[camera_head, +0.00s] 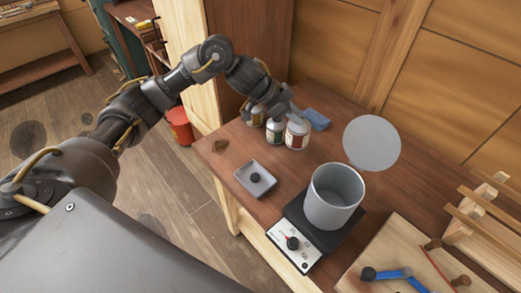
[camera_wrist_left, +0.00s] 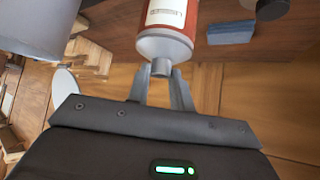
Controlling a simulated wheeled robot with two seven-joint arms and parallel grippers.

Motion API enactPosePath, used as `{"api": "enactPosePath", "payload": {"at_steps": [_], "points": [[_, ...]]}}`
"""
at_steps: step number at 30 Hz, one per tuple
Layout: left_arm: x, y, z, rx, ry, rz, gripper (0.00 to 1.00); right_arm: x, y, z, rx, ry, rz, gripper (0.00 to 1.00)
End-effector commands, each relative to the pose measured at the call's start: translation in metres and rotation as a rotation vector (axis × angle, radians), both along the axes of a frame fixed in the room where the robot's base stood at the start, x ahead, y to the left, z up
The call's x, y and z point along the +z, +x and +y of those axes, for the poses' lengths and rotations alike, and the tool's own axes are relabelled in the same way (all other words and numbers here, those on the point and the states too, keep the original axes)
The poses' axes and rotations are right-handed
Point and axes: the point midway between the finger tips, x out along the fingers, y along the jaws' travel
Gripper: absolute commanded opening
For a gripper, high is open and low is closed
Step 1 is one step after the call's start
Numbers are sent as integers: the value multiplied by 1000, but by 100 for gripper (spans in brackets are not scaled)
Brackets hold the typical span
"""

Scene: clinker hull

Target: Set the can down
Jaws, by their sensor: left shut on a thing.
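A red can (camera_head: 297,135) with a white label and grey top is at the back left of the wooden bench (camera_head: 215,158). My left gripper (camera_head: 289,113) reaches down to it from above. In the left wrist view, my left gripper (camera_wrist_left: 160,85) is shut on the grey neck of the red can (camera_wrist_left: 168,18). The can looks about upright, beside two other cans. I cannot tell whether its base touches the bench. My right gripper is not in view.
A blue block (camera_head: 317,119) lies behind. A grey tray (camera_head: 255,190), a grey pot (camera_head: 334,197) on a hot plate and an upright pale disc (camera_head: 372,143) are nearer or right.

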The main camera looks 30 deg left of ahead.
Motion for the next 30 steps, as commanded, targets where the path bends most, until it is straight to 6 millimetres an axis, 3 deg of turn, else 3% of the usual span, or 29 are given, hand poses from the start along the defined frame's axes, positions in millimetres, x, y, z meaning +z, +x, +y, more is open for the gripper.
{"api": "enactPosePath", "payload": {"at_steps": [3, 10, 21, 30], "points": [[7, 20, -11, -14, 5, 0, 0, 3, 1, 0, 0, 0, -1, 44], [6, 28, -15, -23, 11, 0, 0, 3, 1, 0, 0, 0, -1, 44], [-49, 27, -14, -19, 10, 2, 0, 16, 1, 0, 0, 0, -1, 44], [-61, 28, -14, -20, 10, 1, 0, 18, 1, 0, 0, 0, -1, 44]]}}
